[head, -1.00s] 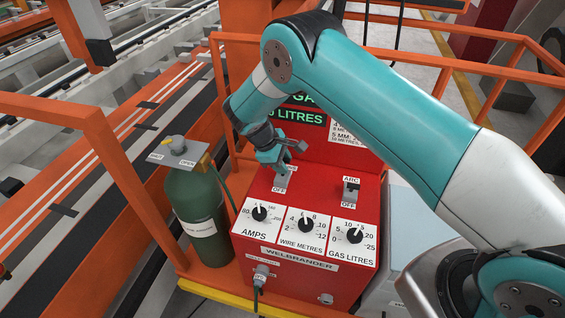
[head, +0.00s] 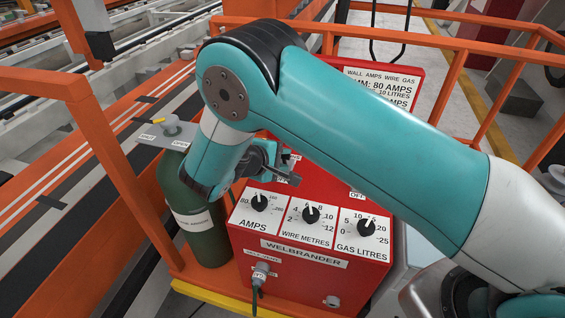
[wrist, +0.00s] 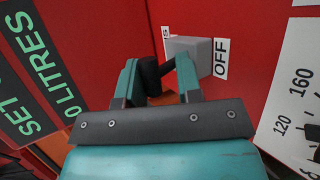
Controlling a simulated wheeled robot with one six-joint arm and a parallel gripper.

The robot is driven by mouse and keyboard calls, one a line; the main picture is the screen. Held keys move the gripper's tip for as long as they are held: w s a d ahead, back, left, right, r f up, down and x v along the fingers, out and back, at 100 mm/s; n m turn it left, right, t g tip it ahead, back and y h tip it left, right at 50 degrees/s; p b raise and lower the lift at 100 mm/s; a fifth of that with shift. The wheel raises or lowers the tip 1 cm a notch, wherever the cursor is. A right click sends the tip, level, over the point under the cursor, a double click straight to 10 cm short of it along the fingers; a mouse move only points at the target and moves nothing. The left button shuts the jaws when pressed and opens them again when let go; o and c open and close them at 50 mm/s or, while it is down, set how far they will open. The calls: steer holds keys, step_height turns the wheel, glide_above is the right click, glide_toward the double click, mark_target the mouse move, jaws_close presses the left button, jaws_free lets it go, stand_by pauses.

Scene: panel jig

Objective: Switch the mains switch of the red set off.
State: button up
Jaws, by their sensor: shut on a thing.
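The red set (head: 300,268), marked WELBRANDER, stands in the middle of the head view. Its mains switch shows in the wrist view as a grey block (wrist: 190,52) with a black lever (wrist: 150,75). The OFF label (wrist: 221,58) is right of the block; another label is mostly hidden behind it. The lever shows on the side away from OFF; its exact tilt is hard to tell. My gripper (wrist: 160,82) is shut on the lever, one teal finger on each side. In the head view, my gripper (head: 288,178) is at the panel, and my arm hides the switch.
Three dials, AMPS (head: 259,203), WIRE METRES (head: 310,214) and GAS LITRES (head: 365,226), sit below on the sloped panel. A green gas cylinder (head: 205,243) stands close on the left. Orange rails (head: 118,165) flank the set. My arm covers most of the ARC switch's place.

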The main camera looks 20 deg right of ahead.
steer(key=shift+s+t+h+b, duration=0.1)
steer(key=shift+t+h+b, duration=0.2)
steer(key=shift+h+b, duration=0.1)
steer(key=o, duration=0.8)
steer(key=shift+f, duration=0.1)
steer(key=shift+s+f, duration=0.1)
